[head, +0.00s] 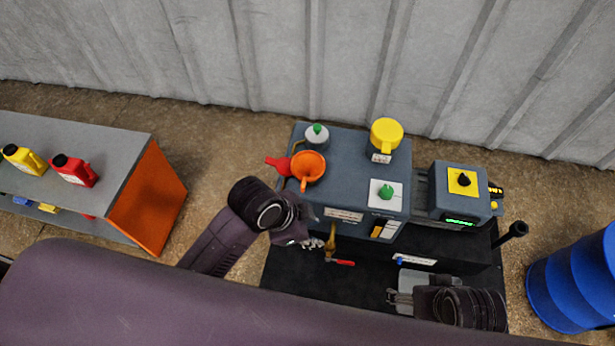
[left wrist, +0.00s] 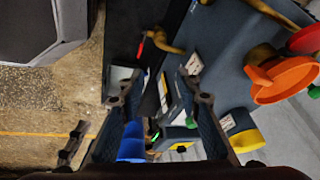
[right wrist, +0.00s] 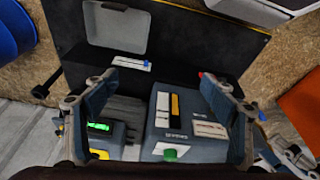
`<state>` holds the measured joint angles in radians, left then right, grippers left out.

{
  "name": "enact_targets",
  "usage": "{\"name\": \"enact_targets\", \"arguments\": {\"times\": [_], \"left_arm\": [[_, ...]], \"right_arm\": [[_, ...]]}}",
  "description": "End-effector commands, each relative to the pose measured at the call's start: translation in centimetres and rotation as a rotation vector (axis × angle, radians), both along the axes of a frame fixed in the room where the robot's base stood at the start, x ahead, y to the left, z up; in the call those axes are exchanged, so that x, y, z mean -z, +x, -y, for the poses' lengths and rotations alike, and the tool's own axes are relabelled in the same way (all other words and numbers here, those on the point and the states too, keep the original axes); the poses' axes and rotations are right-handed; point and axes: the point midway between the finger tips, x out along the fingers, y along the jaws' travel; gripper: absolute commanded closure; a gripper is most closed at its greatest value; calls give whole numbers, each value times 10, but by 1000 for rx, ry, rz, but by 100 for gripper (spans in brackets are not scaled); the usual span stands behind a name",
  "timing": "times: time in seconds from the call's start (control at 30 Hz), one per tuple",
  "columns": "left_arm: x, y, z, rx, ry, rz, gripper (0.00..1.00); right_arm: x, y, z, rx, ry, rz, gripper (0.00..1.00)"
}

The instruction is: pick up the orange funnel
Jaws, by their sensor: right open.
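The orange funnel (head: 308,167) sits at the front left of the grey-blue machine's top (head: 350,160), its mouth facing up, beside a red part (head: 279,165). In the left wrist view the funnel (left wrist: 283,78) is at the right edge, outside the fingers. My left gripper (head: 312,228) is in front of the machine, below the funnel in the head view, apart from it. Its fingers (left wrist: 163,88) stand apart with nothing clearly between them. My right gripper (head: 392,297) is open and empty low in front of the machine; its fingers (right wrist: 162,90) are wide apart.
A yellow funnel-like cup (head: 386,135) and a green-capped container (head: 317,135) stand behind. A brass pipe with a red handle (head: 340,262) sticks out near my left gripper. A shelf with bottles (head: 110,150) is left; a blue drum (head: 575,280) is right.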

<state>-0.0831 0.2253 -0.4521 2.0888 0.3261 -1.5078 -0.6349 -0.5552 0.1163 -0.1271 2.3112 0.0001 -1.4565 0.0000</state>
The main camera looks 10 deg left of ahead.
Motion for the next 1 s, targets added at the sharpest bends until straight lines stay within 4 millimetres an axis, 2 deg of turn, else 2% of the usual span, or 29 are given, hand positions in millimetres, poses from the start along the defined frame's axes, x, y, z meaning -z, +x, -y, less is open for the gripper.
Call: {"name": "enact_targets", "arguments": {"times": [0.03,0.1,0.2,0.37,0.47,0.7,0.9,1.0], "left_arm": [[-7,9,11,127,19,42,69],[-16,14,24,300,48,77,69],[-24,23,37,542,99,124,69],[-32,42,42,935,204,189,69],[-36,56,34,1171,276,209,69],[-56,94,-9,1643,422,196,69],[-72,115,-41,1852,473,163,69],[-75,119,-48,1897,479,153,69]], "right_arm": [[-2,-1,1,0,0,5,22],[-7,-2,1,0,-1,5,22],[-9,-3,1,0,-1,5,22],[-10,-3,1,1,-1,6,22],[-10,-2,1,1,0,6,22],[-9,-2,1,1,0,6,22],[-9,-2,1,1,0,6,22],[-10,-2,1,1,1,8,22]]}}
